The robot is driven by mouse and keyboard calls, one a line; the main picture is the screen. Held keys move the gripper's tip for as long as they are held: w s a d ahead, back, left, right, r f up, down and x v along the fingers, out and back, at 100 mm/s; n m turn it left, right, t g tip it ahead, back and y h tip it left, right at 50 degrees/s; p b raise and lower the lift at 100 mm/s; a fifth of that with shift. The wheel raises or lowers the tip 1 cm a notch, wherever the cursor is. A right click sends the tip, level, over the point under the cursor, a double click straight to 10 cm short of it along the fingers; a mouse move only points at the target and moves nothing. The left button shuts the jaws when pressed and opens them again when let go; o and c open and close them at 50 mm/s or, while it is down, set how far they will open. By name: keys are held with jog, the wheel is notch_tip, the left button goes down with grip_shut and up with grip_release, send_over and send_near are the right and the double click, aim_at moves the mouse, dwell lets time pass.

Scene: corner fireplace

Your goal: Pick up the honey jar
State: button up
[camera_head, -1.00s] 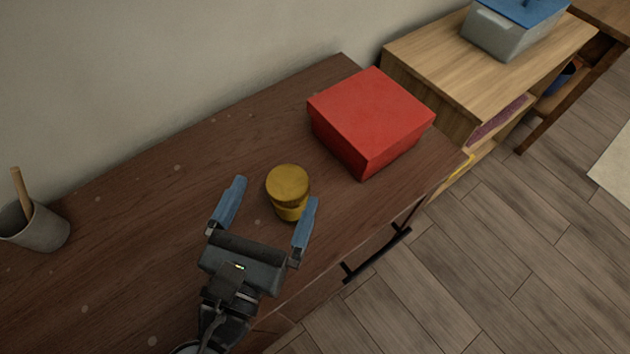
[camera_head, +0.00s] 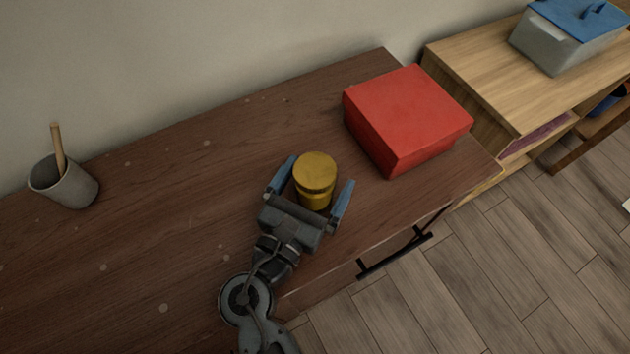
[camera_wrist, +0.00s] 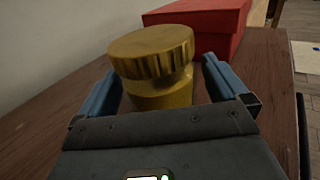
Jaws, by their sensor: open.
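The honey jar (camera_head: 315,175) is yellow with a wide ridged lid and stands upright on the dark brown wooden table. My gripper (camera_head: 318,176) is open, with one blue finger on each side of the jar. In the wrist view the honey jar (camera_wrist: 155,68) stands between the two blue fingers, with a visible gap at the right finger. Whether the left finger touches it I cannot tell. The lower part of the jar is hidden behind my gripper's body in the wrist view.
A red box (camera_head: 407,118) sits on the table just beyond the jar to the right. A grey cup (camera_head: 66,184) with a wooden stick stands at the far left. The table's front edge is close on the right. A lighter wooden shelf (camera_head: 480,85) holds a grey, blue-lidded container (camera_head: 565,40).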

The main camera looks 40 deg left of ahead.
jog(key=shift+x, duration=0.8)
jog(key=shift+c, duration=0.2)
jog(key=c, duration=1.2)
jog(key=shift+c, duration=0.3)
jog(key=shift+r, duration=0.15)
